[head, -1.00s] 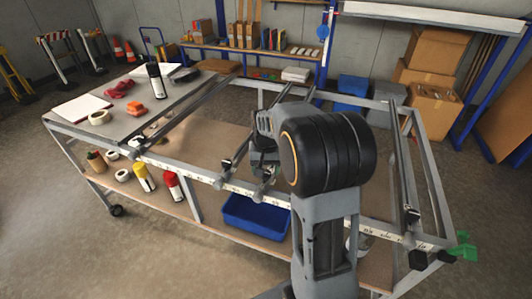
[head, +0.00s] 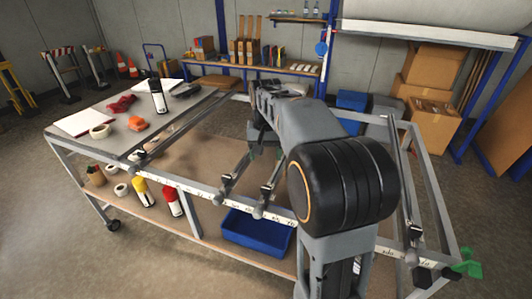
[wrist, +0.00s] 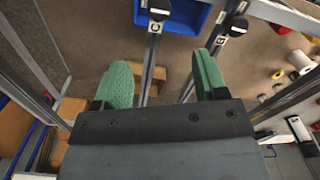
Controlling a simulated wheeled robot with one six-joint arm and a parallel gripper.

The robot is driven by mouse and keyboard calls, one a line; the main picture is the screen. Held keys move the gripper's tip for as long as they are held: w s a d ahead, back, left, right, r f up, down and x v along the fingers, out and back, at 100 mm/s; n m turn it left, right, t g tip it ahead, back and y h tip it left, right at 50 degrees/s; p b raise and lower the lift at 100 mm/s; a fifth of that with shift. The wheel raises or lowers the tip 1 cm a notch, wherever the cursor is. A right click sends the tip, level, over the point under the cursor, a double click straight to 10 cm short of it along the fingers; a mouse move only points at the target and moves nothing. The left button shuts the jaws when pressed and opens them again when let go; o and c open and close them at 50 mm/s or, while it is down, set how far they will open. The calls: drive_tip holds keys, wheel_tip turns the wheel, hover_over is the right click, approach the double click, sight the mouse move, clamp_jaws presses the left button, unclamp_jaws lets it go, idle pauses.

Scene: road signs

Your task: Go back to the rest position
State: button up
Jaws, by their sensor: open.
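My gripper (wrist: 165,82) shows in the wrist view with its two green fingers spread apart and nothing between them. Below the fingers lie metal rails with clamps and the brown lower shelf. In the head view my arm reaches out over the frame part of the workbench (head: 205,190), and its own links largely hide the gripper there.
A blue bin (head: 256,233) sits on the lower shelf; it also shows in the wrist view (wrist: 180,14). A black-and-white bottle (head: 157,96), tape roll (head: 100,131) and orange object (head: 137,123) stand on the grey tabletop. Cardboard boxes (head: 432,90) are stacked at the back right.

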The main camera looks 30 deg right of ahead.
drive_tip(key=shift+w, duration=0.1)
idle(0.3)
drive_tip(key=s+a+f+n+t, duration=0.2)
drive_tip(key=s+a+f, duration=0.1)
drive_tip(key=s, duration=0.5)
drive_tip(key=s+a+f+n+t, duration=0.1)
drive_tip(key=s+a+f+n, duration=0.2)
drive_tip(key=s+a, duration=0.3)
drive_tip(key=shift+s+t, duration=0.4)
drive_tip(key=shift+s, duration=0.75)
